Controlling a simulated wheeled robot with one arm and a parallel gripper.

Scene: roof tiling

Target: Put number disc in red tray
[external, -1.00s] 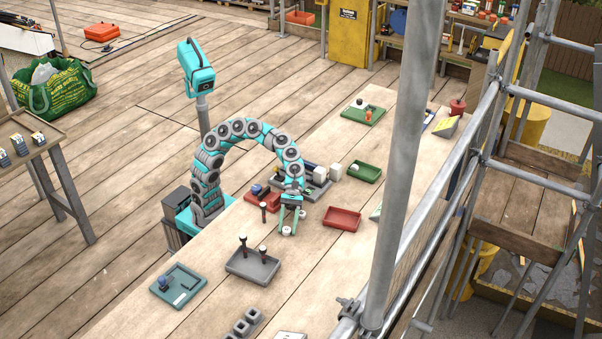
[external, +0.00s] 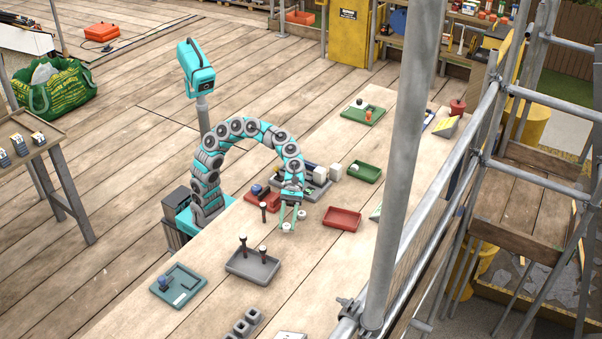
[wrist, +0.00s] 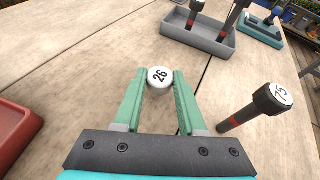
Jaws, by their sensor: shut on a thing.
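A white round disc marked 26 (wrist: 160,77) sits between the tips of my gripper's green fingers (wrist: 159,84) in the wrist view. My gripper (external: 287,226) is shut on it, low over the table in the external view, where the disc (external: 286,227) looks small and pale. An empty red tray (external: 342,218) lies to the right of my gripper. A red tray edge (wrist: 15,135) shows at the left of the wrist view. Another red tray (external: 262,203) holding a blue item lies behind and left of my gripper.
A dark-topped peg marked 75 (wrist: 262,104) stands close to the right of my gripper in the wrist view. A grey tray (external: 252,268) with dark-topped pegs is at lower left. Table between my gripper and the empty red tray looks mostly clear.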

